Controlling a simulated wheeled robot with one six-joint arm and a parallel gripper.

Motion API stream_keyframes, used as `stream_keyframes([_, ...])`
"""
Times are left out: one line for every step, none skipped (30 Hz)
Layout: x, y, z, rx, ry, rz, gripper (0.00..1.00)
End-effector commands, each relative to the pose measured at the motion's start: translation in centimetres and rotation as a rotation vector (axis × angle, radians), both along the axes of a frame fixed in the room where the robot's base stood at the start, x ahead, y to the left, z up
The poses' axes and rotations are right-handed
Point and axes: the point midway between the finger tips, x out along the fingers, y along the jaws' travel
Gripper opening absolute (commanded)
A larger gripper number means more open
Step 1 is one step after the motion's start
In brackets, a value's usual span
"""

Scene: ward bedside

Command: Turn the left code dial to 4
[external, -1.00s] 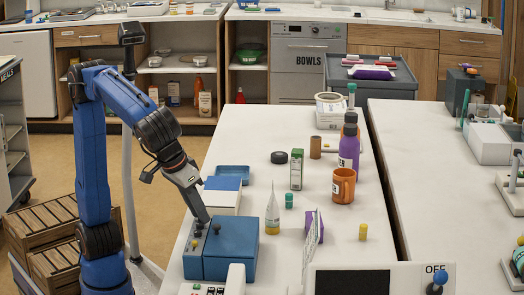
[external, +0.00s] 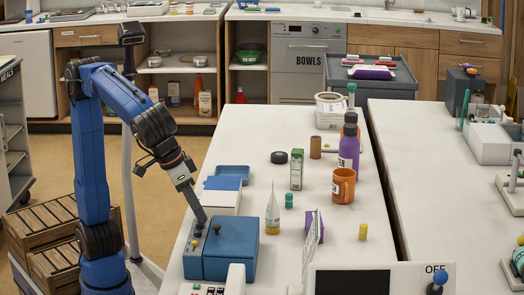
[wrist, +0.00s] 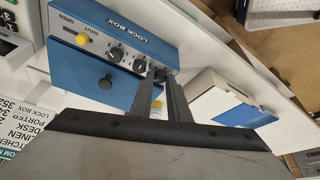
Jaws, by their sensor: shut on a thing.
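The blue lock box (external: 230,250) stands at the near left of the white table. In the wrist view its grey panel (wrist: 92,30) bears a yellow knob (wrist: 82,40) by the word OPEN and a row of black dials. Two dials, a first (wrist: 116,53) and a middle one (wrist: 139,65), are uncovered. My gripper (wrist: 160,76) is shut on the end dial (wrist: 159,74), the one farthest from the yellow knob. The fingers partly hide this dial, and its setting cannot be read. In the external view my gripper (external: 203,222) points down at the panel.
A black knob (wrist: 105,81) sticks up from the blue part of the box. A white box with a blue top (external: 222,183) stands just behind it. A bottle with a yellow base (external: 272,215) and an orange mug (external: 343,186) stand to the right.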

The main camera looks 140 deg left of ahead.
Motion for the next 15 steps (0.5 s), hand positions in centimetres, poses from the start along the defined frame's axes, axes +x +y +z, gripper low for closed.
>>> stream_keyframes([-0.12, 0.04, 0.01, -0.001, -0.001, -0.041, 0.0])
stream_keyframes([-0.15, 0.06, 0.02, -0.001, -0.001, -0.07, 0.0])
stream_keyframes([-0.21, 0.08, 0.06, -0.001, -0.002, -0.107, 0.0])
stream_keyframes([-0.21, 0.09, 0.07, -0.001, -0.002, -0.136, 0.0])
stream_keyframes([-0.26, 0.13, 0.03, 0.0, -0.001, -0.165, 0.0])
stream_keyframes([-0.27, 0.16, 0.0, -0.001, -0.002, -0.203, 0.0])
stream_keyframes([-0.3, 0.2, 0.01, 0.0, -0.001, -0.231, 0.0])
stream_keyframes([-0.33, 0.22, 0.02, 0.0, -0.001, -0.259, 0.0])
stream_keyframes([-0.35, 0.25, 0.05, -0.001, -0.002, -0.298, 0.0])
stream_keyframes([-0.39, 0.29, 0.05, 0.0, -0.001, -0.326, 0.0])
stream_keyframes([-0.4, 0.31, 0.03, 0.001, -0.001, -0.354, 0.0])
stream_keyframes([-0.43, 0.31, 0.0, 0.0, -0.001, -0.392, 0.0])
stream_keyframes([-0.46, 0.33, -0.02, -0.001, 0.0, -0.421, 0.0])
stream_keyframes([-0.46, 0.37, 0.01, 0.0, -0.001, -0.45, 0.0])
stream_keyframes([-0.49, 0.43, 0.02, 0.0, -0.001, -0.486, 0.0])
